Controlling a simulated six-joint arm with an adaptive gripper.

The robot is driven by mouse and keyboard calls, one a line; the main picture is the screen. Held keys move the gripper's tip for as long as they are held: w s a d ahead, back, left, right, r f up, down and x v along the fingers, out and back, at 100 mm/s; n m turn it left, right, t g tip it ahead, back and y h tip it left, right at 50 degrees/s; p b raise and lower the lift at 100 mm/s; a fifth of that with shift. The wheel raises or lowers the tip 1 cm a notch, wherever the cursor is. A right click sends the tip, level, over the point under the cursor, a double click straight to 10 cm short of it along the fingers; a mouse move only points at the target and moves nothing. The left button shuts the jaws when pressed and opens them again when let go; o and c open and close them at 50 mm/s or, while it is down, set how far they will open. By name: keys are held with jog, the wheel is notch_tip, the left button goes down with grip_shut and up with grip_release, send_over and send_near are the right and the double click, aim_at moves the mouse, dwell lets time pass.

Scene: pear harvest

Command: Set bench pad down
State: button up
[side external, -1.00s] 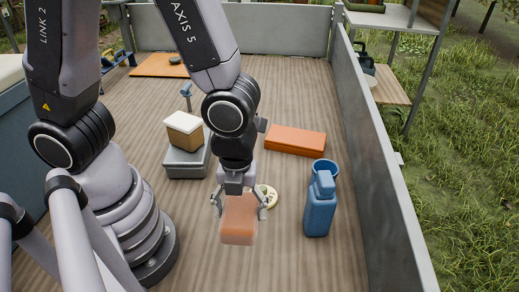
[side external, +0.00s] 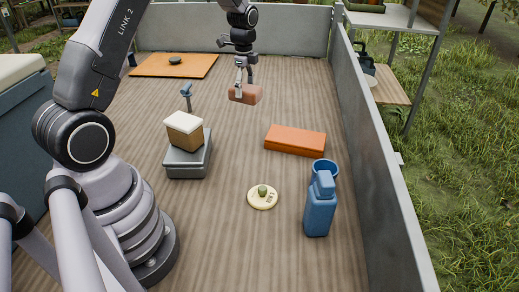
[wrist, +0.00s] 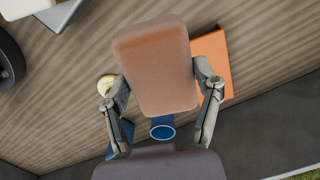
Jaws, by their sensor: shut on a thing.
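A brownish-pink padded block, the bench pad (side external: 248,96), is held by my gripper (side external: 243,86) towards the far side of the truck bed. The gripper is shut on it, with a finger at each side. The pad appears to hang above the wooden floor (side external: 225,240), roughly level. In the wrist view the pad (wrist: 153,65) fills the middle, between the two fingers. It hides part of an orange slab and of the floor behind it.
An orange slab (side external: 296,135) lies right of centre. An orange mat (side external: 150,64) with a dark item lies back left. A grey box (side external: 187,165) bears a brown, white-topped box (side external: 184,136). A cream dish (side external: 256,204) holds a green fruit. A blue jug (side external: 319,212) stands by the right wall (side external: 375,125).

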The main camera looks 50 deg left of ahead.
jog(key=s+a+n, duration=0.3)
jog(key=a, duration=1.1)
jog(key=shift+n, duration=0.3)
jog(key=w+a+f, duration=0.2)
jog(key=w+f, duration=0.1)
jog(key=f, duration=0.1)
jog(key=w+a+f, duration=0.3)
jog(key=f, duration=0.2)
jog(key=w+a+f, duration=0.2)
jog(key=w+f, duration=0.1)
jog(key=f, duration=0.1)
jog(key=shift+w+a+f, duration=0.2)
jog(key=shift+w+a, duration=0.15)
jog(key=shift+w+a+f, duration=0.35)
jog(key=shift+w+f, duration=0.15)
jog(key=shift+w+a+f, duration=0.1)
jog(key=shift+w+f, duration=0.05)
jog(key=shift+f, duration=1.65)
jog(key=shift+f, duration=0.1)
